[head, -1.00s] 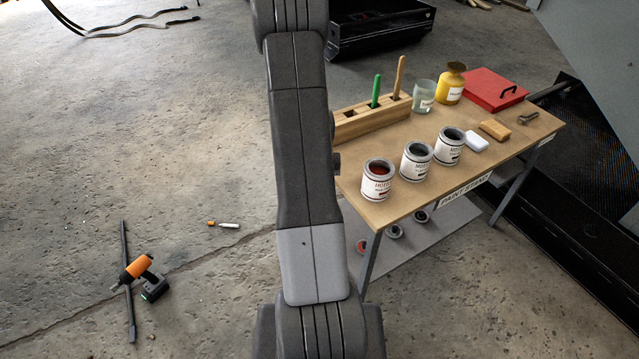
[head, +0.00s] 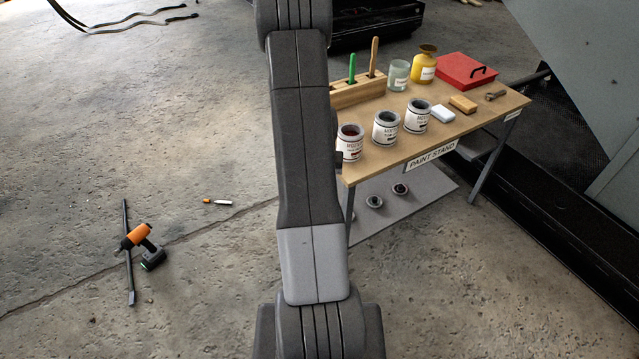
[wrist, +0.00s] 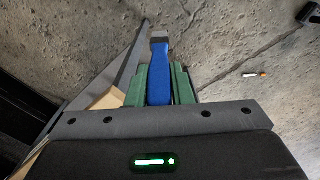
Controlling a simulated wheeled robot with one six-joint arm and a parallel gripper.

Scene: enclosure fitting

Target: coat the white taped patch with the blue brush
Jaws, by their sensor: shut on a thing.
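In the wrist view my gripper (wrist: 159,84) is shut on the blue brush (wrist: 159,73). Its green fingers lie on both sides of the blue handle. The brush points away from my gripper over the concrete floor, with a grey metal part at its far end; its bristles are hard to make out. My gripper and the brush are not visible in the head view, where only my arm crosses the middle. No white taped patch can be made out in either view.
The paint stand (head: 433,158) is at the right, with paint cans (head: 385,128), a brush holder (head: 362,91) and a red box (head: 466,70). A drill (head: 141,240) and a dark bar (head: 128,270) lie on the floor at left. A grey panel (head: 590,70) rises at right.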

